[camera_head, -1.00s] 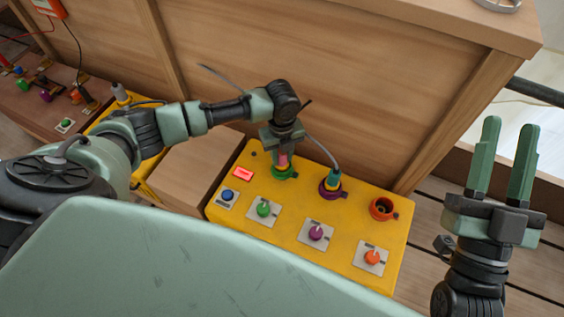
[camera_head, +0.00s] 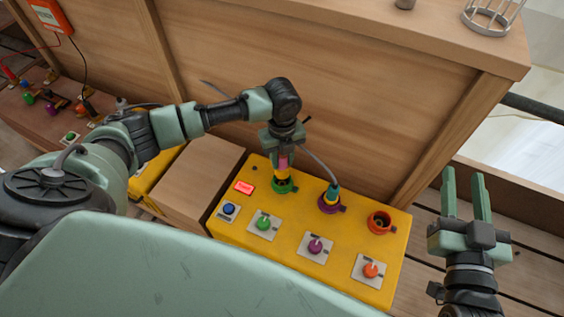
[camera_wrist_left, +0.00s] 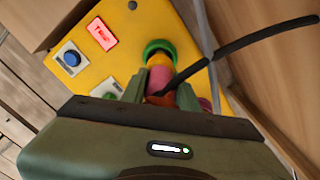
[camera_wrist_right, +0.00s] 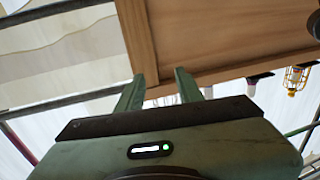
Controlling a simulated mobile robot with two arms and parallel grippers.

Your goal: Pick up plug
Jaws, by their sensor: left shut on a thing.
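A plug (camera_head: 283,164) with a pink body and a yellow lower part stands upright at the green socket (camera_head: 284,186) of the yellow panel. My left gripper (camera_head: 283,151) is shut on this plug from above. In the left wrist view, the plug (camera_wrist_left: 159,78) shows between the fingers with the green ring beyond it; a dark cable crosses in front. I cannot tell how deep the plug sits. My right gripper (camera_head: 464,182) is open and empty, right of the panel. It also shows open in the right wrist view (camera_wrist_right: 160,85).
Another plug with a teal top (camera_head: 332,191) and a grey cable stands in the purple socket (camera_head: 329,204). The orange socket (camera_head: 380,222) is empty. Several coloured knobs and a lit red display (camera_head: 245,187) are on the yellow panel (camera_head: 290,255). A wooden wall (camera_head: 310,70) rises behind.

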